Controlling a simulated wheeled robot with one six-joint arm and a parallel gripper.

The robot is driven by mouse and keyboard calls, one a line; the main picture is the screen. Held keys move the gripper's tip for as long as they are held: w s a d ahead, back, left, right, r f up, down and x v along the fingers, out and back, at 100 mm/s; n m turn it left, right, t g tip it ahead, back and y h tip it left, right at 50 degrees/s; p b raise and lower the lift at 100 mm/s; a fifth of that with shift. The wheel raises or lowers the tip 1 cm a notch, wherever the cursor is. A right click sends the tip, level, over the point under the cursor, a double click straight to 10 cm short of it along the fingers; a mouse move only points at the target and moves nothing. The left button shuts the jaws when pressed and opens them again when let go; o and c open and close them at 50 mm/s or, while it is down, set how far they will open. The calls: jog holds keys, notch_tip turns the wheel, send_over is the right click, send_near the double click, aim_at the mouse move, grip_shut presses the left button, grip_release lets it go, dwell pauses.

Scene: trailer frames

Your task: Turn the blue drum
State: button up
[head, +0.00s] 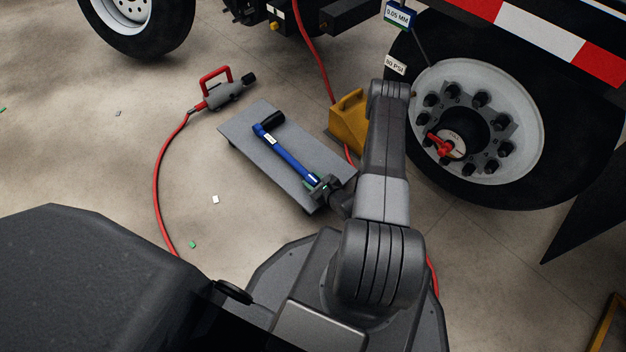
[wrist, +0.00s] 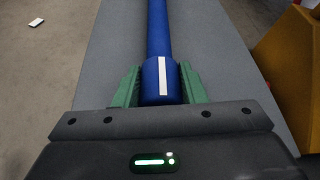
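The blue drum (wrist: 160,80) is the thick end of a long blue tool and carries a white stripe. The blue tool (head: 288,153) lies on a grey board, with a black head at its upper left. My gripper (head: 326,188) is at the drum end of the tool. In the wrist view, its green fingers (wrist: 160,88) stand on either side of the drum, very close to it. I cannot tell whether both fingers touch it. The drum's underside is hidden.
The grey board (head: 245,125) lies low over the concrete floor. A yellow wheel chock (head: 349,122) stands right of it, beside the truck wheel (head: 522,112). A grey air tool (head: 226,92) with a red hose lies to the left. The floor further left is mostly clear.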

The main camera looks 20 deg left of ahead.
jog(key=shift+c, duration=0.7)
jog(key=shift+f+m+g+b, duration=0.15)
jog(key=shift+m+g+b, duration=0.15)
jog(key=shift+b, duration=0.35)
jog(key=shift+w+m+g+y+b, duration=0.1)
jog(key=shift+m+g+y+b, duration=0.35)
jog(key=shift+m+b, duration=0.25)
jog(key=o, duration=0.7)
jog(key=shift+d+r, duration=0.1)
jog(key=shift+r, duration=0.1)
jog(key=p+v, duration=0.4)
jog(key=v, duration=0.9)
jog(key=shift+d+r, duration=0.2)
jog(key=shift+d, duration=0.05)
